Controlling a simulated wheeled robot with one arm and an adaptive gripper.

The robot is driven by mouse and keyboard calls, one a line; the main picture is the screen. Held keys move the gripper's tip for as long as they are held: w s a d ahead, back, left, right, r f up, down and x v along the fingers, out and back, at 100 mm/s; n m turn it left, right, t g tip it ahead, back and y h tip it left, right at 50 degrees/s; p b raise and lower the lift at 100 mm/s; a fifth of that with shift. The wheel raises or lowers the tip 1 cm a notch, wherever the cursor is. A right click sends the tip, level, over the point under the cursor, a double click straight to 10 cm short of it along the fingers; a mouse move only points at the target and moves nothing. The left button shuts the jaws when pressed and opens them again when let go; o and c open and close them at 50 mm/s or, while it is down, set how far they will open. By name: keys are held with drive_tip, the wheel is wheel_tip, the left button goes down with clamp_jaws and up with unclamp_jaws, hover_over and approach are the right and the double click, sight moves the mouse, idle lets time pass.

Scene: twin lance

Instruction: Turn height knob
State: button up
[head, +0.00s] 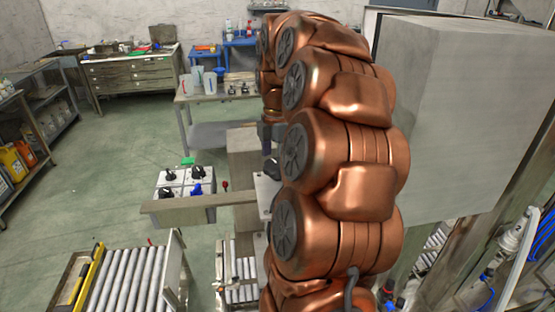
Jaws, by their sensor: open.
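My copper arm rises through the middle of the head view and bends over at the top. My gripper (267,148) shows as a small dark shape at the left edge of the arm, partly hidden behind it. It is open. A black knob (271,168) sits just below it on a pale plate; I cannot tell whether they touch. To the left, a white control panel (183,183) carries several knobs, among them a black knob (169,175) and a blue knob (196,189). No label can be read, so I cannot tell which is the height knob.
A grey beam (190,202) crosses in front of the panel. Roller conveyors (128,283) stand at the lower left. A large grey box (470,110) fills the right. A table with jugs (205,95) and a workbench (130,75) stand behind. Green floor at left is free.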

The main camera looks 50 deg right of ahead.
drive_tip(key=shift+f, duration=0.15)
drive_tip(key=shift+c, duration=0.2)
drive_tip(key=c, duration=1.1)
drive_tip(key=shift+f+m+b, duration=0.2)
drive_tip(key=shift+m+b, duration=0.2)
drive_tip(key=shift+b, duration=0.15)
